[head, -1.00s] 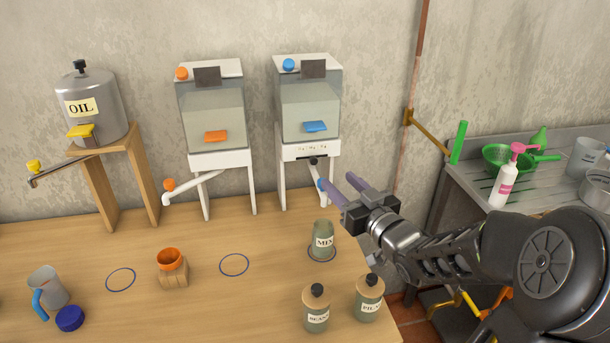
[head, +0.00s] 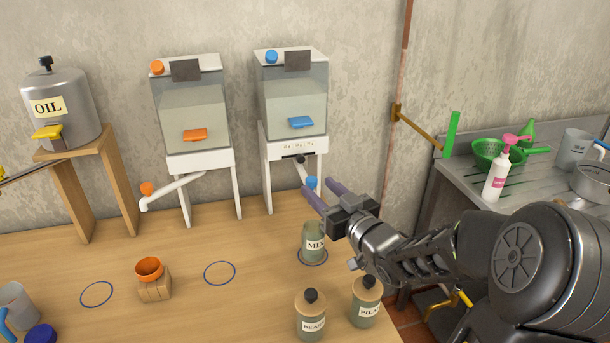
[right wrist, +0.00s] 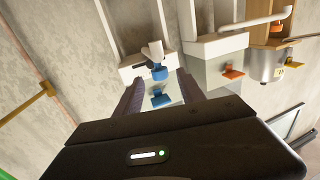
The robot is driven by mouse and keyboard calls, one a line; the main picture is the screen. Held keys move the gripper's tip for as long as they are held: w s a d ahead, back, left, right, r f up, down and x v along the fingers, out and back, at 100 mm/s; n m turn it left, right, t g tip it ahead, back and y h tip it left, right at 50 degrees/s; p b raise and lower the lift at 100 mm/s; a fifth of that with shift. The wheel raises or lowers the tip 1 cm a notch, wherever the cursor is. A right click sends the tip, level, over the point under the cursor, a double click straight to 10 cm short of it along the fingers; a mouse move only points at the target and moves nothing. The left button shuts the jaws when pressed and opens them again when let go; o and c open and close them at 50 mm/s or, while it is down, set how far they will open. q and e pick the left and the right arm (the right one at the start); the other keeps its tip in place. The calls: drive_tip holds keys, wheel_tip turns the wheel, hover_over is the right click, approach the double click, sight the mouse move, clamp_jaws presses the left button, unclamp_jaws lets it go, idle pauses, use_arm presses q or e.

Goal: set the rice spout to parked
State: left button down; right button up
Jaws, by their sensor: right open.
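Two clear-fronted dispensers stand on white legs against the wall, one with orange parts (head: 190,105) and one with blue parts (head: 290,98). I cannot read a rice label on either. The orange one's white spout (head: 177,188) points left, with an orange knob (head: 147,188). The blue one's short spout (head: 302,170) points forward and down, with a blue knob (head: 311,182). My right gripper (head: 317,187) is open at this knob. In the right wrist view the blue knob (right wrist: 159,73) shows between the fingers; contact is unclear. My left gripper is out of view.
A MIX jar (head: 313,242) stands below my right gripper, with two more labelled jars (head: 310,315) in front. An orange funnel (head: 149,268) sits on a wooden block. An oil tank (head: 60,105) is at left. A metal sink unit (head: 470,185) is at right.

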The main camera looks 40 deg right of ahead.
sight(309, 178)
drive_tip(key=w, duration=0.2)
drive_tip(key=w+p, duration=0.1)
drive_tip(key=w, duration=0.4)
drive_tip(key=shift+w+d, duration=0.15)
drive_tip(key=shift+d, duration=0.1)
clamp_jaws()
idle(1.1)
